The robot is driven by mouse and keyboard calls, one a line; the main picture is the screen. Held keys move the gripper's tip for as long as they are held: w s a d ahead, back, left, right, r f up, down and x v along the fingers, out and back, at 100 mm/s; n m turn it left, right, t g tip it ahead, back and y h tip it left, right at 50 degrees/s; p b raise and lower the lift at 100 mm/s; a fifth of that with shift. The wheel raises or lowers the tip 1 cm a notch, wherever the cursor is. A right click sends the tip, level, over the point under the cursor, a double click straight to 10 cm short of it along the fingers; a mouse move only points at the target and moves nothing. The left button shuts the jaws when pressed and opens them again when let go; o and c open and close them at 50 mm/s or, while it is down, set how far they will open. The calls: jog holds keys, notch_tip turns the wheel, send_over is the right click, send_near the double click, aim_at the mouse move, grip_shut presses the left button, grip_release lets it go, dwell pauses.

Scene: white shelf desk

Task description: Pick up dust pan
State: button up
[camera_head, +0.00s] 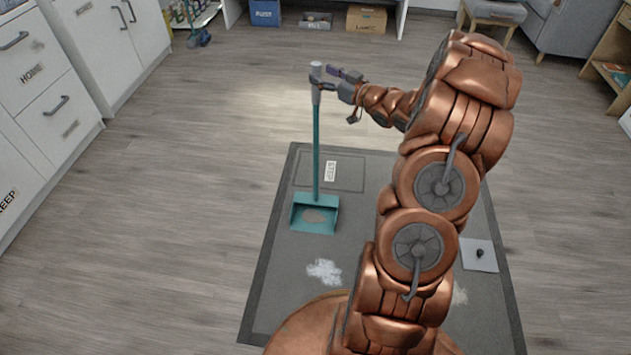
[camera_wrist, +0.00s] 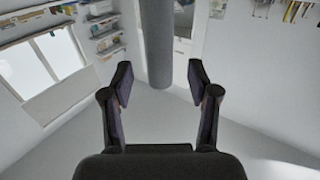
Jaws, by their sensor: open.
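The dust pan (camera_head: 315,214) is teal and stands on the grey mat, with a long upright teal handle topped by a grey grip. My gripper (camera_head: 324,78) is at the height of the grey grip, near the top of the handle. In the wrist view my gripper (camera_wrist: 159,82) is open, its two dark fingers spread apart. The grey grip (camera_wrist: 157,45) shows between and beyond the fingers, with gaps on both sides. I see no finger touching it. Some brown dirt lies in the pan.
The grey mat (camera_head: 268,286) has a white powder patch (camera_head: 324,271) and a white square (camera_head: 479,255) with a small dark object on it. White drawers (camera_head: 45,110) stand at left. A blue bin (camera_head: 265,12) and a cardboard box (camera_head: 366,18) are at the back. The wooden floor left of the mat is clear.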

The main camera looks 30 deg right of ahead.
aim_at(320, 72)
jog(key=shift+b+x, duration=0.3)
jog(key=shift+x, duration=1.3)
jog(key=shift+r, duration=0.1)
grip_shut()
